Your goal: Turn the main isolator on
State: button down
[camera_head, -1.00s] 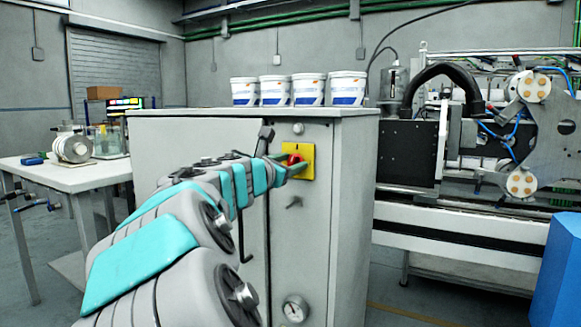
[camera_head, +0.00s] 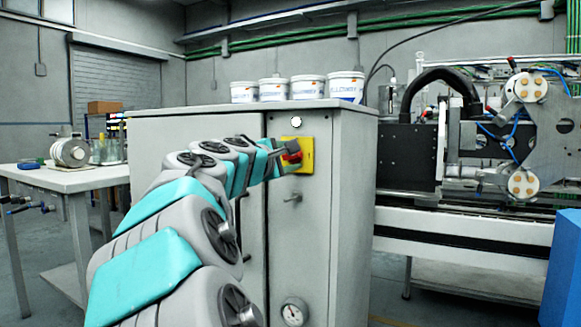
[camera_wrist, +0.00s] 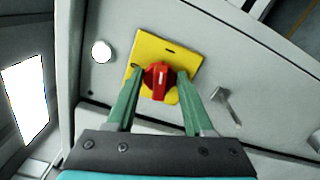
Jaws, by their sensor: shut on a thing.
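The main isolator is a red rotary knob (camera_wrist: 158,80) on a square yellow plate (camera_wrist: 178,56), fixed to the front of a grey cabinet. In the head view the yellow plate (camera_head: 308,156) is at the upper right of the cabinet front, with the red knob (camera_head: 291,157) partly hidden by my gripper. My gripper (camera_wrist: 159,72) is shut on the red knob, one green finger on each side. A pale line on the knob runs upright in the wrist view. A round lamp (camera_head: 296,122) above the plate glows white; it also shows in the wrist view (camera_wrist: 101,51).
A small metal handle (camera_head: 293,198) sticks out below the plate, close to my right finger in the wrist view. A gauge (camera_head: 293,313) is lower down. White tubs (camera_head: 309,90) stand on the cabinet (camera_head: 349,180). A machine (camera_head: 480,150) stands to the right.

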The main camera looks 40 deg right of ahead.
jog(key=shift+f+m+b, duration=0.15)
jog(key=shift+m+b, duration=1.05)
jog(key=shift+m, duration=0.4)
jog(key=shift+c, duration=1.5)
grip_release()
jog(key=v, duration=0.7)
jog(key=shift+a, duration=0.4)
jog(key=shift+s, duration=0.2)
